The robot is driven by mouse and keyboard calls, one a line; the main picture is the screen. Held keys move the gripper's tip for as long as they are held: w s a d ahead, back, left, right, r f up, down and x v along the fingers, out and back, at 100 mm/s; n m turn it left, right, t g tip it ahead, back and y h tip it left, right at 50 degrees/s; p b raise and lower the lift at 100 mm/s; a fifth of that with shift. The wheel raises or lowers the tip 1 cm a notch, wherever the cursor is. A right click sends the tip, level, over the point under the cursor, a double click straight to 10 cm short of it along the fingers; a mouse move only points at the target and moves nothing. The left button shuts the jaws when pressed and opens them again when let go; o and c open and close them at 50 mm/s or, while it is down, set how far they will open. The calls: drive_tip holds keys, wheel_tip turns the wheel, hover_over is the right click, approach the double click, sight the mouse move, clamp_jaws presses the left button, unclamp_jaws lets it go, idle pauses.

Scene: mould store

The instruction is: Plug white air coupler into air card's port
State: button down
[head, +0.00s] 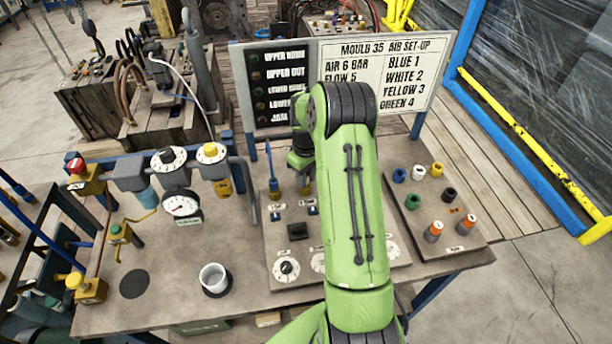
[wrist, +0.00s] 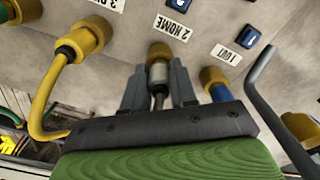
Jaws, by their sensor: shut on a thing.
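The air card (head: 385,75) stands at the back of the bench and reads blue 1, white 2, yellow 3, green 4. In the wrist view my gripper (wrist: 159,92) is shut on the pale grey-white air coupler (wrist: 158,73), with a finger on each side. The coupler is in line with the yellow port 2 (wrist: 160,50), labelled "2 HOME", and its front end meets the port's ring; I cannot tell how deep it sits. Port 1 (wrist: 213,76) has a blue coupler in it. Port 3 (wrist: 88,35) has a yellow hose in it.
A bent dark rod (wrist: 265,85) stands close on the right in the wrist view. Coloured round fittings (head: 418,172) sit on the right panel. Gauges (head: 181,205) and a white cup (head: 213,278) are on the bench's left. The bench front left is mostly clear.

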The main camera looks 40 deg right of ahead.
drive_tip(key=shift+f, duration=0.35)
idle(0.3)
drive_tip(key=shift+c, duration=2.1)
unclamp_jaws()
drive_tip(key=shift+r+p, duration=2.5)
drive_tip(key=shift+r, duration=1.4)
drive_tip(key=shift+f, duration=0.1)
